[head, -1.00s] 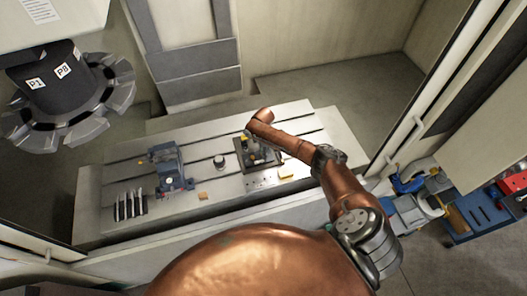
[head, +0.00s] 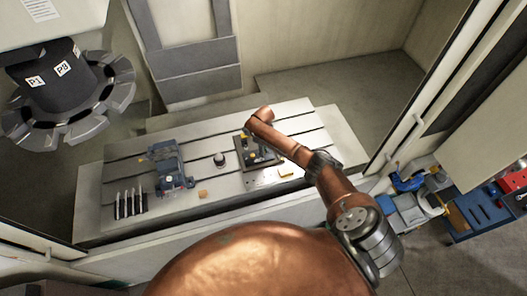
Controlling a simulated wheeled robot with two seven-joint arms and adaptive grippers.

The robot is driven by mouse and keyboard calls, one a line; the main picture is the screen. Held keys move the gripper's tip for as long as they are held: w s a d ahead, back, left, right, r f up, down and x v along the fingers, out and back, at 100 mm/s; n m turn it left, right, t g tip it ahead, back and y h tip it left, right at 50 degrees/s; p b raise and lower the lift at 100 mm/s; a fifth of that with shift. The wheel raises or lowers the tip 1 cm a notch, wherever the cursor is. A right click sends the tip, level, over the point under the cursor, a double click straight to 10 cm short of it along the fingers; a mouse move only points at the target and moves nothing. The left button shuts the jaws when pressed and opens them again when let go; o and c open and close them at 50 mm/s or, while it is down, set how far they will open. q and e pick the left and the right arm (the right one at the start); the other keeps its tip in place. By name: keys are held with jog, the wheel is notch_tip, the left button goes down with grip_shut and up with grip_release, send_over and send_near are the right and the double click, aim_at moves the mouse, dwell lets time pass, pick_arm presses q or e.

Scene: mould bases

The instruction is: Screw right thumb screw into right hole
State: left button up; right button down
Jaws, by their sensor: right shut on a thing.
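The dark mould base (head: 257,157) sits on the slotted machine table, right of centre, with small yellow bits on it. My right arm reaches in from the right, and its wrist bends down over the back left of the base. My right gripper (head: 247,133) is small and partly hidden under the wrist. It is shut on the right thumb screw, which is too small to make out. The holes in the base and the screw's fit in them cannot be told. My left gripper is not in view.
A tool carousel (head: 68,105) hangs at the left. Table at the far right is clear.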

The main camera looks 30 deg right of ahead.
jog(key=shift+s+f, duration=0.15)
jog(key=m, duration=0.6)
jog(key=shift+a, duration=0.2)
jog(key=shift+m, duration=1.5)
jog(key=m, duration=0.4)
jog(key=c, duration=1.8)
grip_release()
jog(key=shift+o, duration=0.2)
jog(key=shift+d, duration=0.1)
